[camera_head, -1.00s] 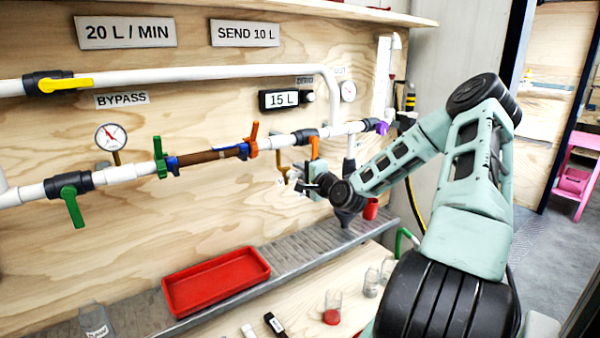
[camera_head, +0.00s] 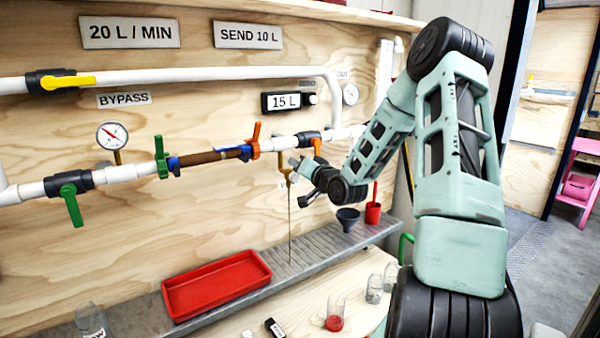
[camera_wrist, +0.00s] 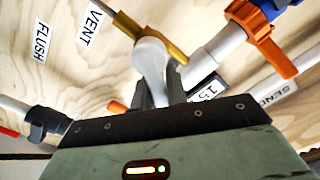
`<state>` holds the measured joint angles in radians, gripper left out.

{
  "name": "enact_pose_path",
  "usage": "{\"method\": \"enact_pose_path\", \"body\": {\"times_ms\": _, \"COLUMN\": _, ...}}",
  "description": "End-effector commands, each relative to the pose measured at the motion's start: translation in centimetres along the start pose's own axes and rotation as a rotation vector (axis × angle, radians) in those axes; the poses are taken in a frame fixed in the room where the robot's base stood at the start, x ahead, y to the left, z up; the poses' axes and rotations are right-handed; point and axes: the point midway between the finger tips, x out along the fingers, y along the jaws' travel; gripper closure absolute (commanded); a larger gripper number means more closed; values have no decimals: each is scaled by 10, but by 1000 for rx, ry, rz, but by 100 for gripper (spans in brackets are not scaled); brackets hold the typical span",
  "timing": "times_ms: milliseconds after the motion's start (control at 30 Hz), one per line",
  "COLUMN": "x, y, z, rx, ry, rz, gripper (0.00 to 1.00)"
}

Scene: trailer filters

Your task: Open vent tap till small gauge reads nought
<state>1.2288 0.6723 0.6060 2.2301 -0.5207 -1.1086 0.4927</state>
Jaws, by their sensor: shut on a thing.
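The brass vent tap (camera_head: 283,162) hangs under the white main pipe. A thin brownish stream (camera_head: 290,225) falls below the tap to the grey ledge. A small round gauge (camera_head: 350,94) is at the upper right, and a larger one (camera_head: 112,135) is at the left. The small gauge's needle is too small to read.
A red tray (camera_head: 215,284) lies on the grey ledge (camera_head: 320,238), left of the stream. The orange-handled valve (camera_head: 254,142) is close left of my gripper. Small jars (camera_head: 335,315) stand in front.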

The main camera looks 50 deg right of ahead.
Motion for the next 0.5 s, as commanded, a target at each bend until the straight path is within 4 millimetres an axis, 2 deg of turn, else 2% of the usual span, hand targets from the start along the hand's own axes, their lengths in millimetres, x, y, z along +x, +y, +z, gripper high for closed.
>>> {"method": "enact_pose_path", "body": {"times_ms": 200, "x": 0, "y": -6, "z": 4, "rx": -193, "ry": 0, "rz": -2, "gripper": 100}}
{"method": "enact_pose_path", "body": {"times_ms": 500, "x": 0, "y": -12, "z": 5, "rx": -381, "ry": 1, "rz": 0, "gripper": 100}}
